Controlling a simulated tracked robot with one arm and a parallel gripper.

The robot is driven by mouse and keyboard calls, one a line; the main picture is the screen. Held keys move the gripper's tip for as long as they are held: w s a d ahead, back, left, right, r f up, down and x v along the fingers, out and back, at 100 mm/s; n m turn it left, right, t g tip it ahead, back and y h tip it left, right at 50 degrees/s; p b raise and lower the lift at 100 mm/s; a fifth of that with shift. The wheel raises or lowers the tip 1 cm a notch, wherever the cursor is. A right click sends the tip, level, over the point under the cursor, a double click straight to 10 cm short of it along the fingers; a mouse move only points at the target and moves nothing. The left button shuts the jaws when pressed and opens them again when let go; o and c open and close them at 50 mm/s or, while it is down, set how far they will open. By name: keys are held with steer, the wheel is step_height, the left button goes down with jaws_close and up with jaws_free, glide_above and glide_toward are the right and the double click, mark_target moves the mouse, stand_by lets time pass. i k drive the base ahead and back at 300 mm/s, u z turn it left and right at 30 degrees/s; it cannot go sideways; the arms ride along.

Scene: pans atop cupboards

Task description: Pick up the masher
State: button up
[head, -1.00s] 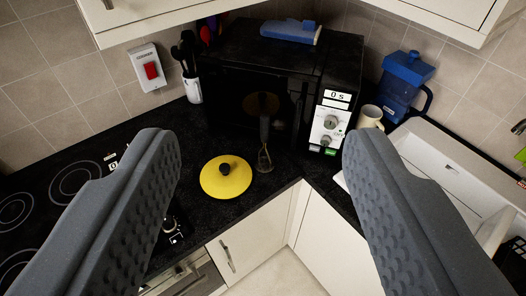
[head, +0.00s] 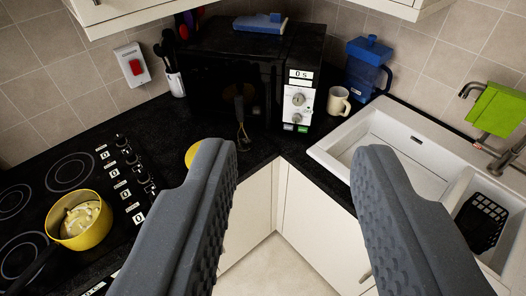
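The masher (head: 241,122) appears to be the thin tool with a dark handle and a wire end. It stands or leans upright against the microwave front, on the black worktop. I cannot tell its exact shape, as it is small and dark. My gripper (head: 296,155) is open and empty, its two grey ridged fingers wide apart in the foreground. The masher is farther off, beyond the left fingertip and just right of it in the picture. Nothing is between the fingers.
The black microwave (head: 233,75) stands in the corner. A yellow lid (head: 192,154) is mostly hidden behind the left finger. A yellow pan (head: 84,232) stands on the hob at left. A white mug (head: 338,101), blue jug (head: 367,70) and sink (head: 395,140) are at right.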

mark_target(242, 144)
steer(key=z, duration=0.35)
steer(key=k, duration=0.9)
steer(key=z, duration=0.5)
steer(key=i, duration=1.15)
steer(key=u, duration=0.45)
steer(key=i, duration=1.1)
steer(key=u, duration=1.1)
steer(key=i, duration=0.6)
steer(key=u, duration=0.45)
